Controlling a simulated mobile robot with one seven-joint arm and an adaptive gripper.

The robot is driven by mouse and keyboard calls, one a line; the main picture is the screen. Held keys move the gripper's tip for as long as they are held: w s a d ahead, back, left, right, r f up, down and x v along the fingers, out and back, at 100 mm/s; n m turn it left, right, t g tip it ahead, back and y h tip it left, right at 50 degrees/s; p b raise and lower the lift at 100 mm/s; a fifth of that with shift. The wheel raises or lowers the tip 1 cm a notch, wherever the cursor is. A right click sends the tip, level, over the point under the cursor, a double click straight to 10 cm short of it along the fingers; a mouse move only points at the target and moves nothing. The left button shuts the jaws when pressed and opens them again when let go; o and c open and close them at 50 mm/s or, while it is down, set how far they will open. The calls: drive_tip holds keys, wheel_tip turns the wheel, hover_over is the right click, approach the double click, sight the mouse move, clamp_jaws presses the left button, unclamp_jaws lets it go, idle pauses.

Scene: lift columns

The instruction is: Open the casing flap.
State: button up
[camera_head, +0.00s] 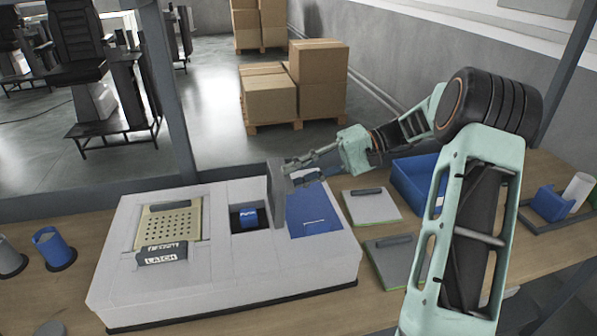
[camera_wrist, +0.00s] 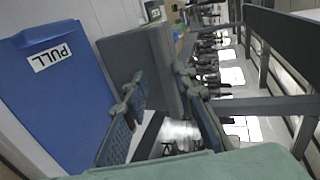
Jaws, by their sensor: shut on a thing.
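The casing (camera_head: 225,275) is a wide light-grey box on the bench. Its grey flap (camera_head: 277,198) stands roughly upright between a square opening and a blue panel (camera_head: 313,213). My gripper (camera_head: 291,170) is at the flap's upper edge, on its right side in the head view. In the wrist view, the two fingers (camera_wrist: 163,118) are shut on the flap (camera_wrist: 150,60), whose grey face runs away beyond them. The exact contact is partly hidden. The blue panel (camera_wrist: 50,90) with a PULL label lies at the left in the wrist view.
The square opening (camera_head: 236,222) holds a small blue part. A perforated LATCH plate (camera_head: 170,222) is at the casing's left. Grey plates (camera_head: 371,206) and a blue bin (camera_head: 420,185) lie to the right. A blue cup (camera_head: 53,248) stands at the left.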

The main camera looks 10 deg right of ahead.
drive_tip(key=shift+s+a+f, duration=0.1)
drive_tip(key=shift+f, duration=0.4)
drive_tip(key=shift+r, duration=0.1)
drive_tip(key=v, duration=1.2)
drive_tip(key=shift+r, duration=0.3)
